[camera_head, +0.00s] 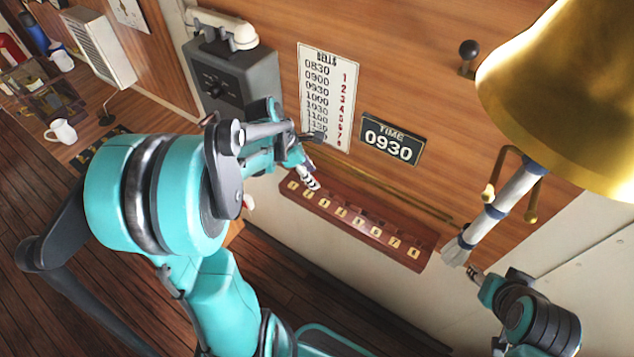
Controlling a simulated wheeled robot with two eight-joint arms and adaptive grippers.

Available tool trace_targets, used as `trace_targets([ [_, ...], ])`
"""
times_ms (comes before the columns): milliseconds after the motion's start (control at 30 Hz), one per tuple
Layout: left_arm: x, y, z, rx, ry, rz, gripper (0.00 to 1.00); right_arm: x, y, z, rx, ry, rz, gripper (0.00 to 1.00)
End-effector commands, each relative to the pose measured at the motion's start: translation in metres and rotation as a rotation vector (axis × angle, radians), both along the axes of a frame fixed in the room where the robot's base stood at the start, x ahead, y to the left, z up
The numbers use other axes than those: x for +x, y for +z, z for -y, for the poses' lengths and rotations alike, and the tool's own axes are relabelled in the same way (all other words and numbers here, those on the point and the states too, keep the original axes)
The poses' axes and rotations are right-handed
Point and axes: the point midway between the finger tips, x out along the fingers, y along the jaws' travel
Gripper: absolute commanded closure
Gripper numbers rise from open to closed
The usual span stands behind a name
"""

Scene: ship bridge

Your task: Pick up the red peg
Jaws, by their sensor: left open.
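A reddish-brown wooden rack (385,236) with a row of numbered yellow plates runs along the wall. I cannot clearly pick out the red peg; my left arm and gripper cover part of the rack's left end. My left gripper (311,160) is open at that left end, close to the low-numbered plates, and whether it touches anything is unclear. My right gripper (474,273) is at the lower right, just below the bell rope's tassel, and its fingers are too small to read.
A large brass bell (570,95) hangs at the upper right with a white-and-blue rope (497,215). A bells chart (328,85) and a 0930 time sign (392,139) are on the wall. A grey telephone box (235,80) and white mug (62,131) are left.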

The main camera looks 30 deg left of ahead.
Motion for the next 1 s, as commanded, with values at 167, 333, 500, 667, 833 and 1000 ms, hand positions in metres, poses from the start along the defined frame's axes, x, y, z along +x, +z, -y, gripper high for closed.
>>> trace_targets([
  [167,0.008,-0.027,0.006,0.001,-0.003,0.001,0.58,0.000,-0.006,0.000,0.000,0.000,0.000,0.55],
  [333,0.009,-0.034,0.008,0.000,-0.002,0.001,0.58,0.000,-0.007,0.000,0.000,0.000,0.000,0.55],
  [500,0.009,-0.033,0.008,0.000,-0.002,0.001,0.60,0.000,-0.006,0.000,0.000,0.000,0.000,0.55],
  [667,0.009,-0.033,0.008,0.000,-0.002,0.001,0.98,0.000,-0.006,0.000,0.000,0.000,0.000,0.55],
  [833,0.009,-0.033,0.008,0.001,-0.001,0.001,0.98,0.000,-0.006,0.000,0.000,0.000,0.000,0.55],
  [1000,0.009,-0.032,0.008,0.001,-0.001,0.001,0.98,0.000,-0.006,0.000,0.000,0.000,0.000,0.55],
])
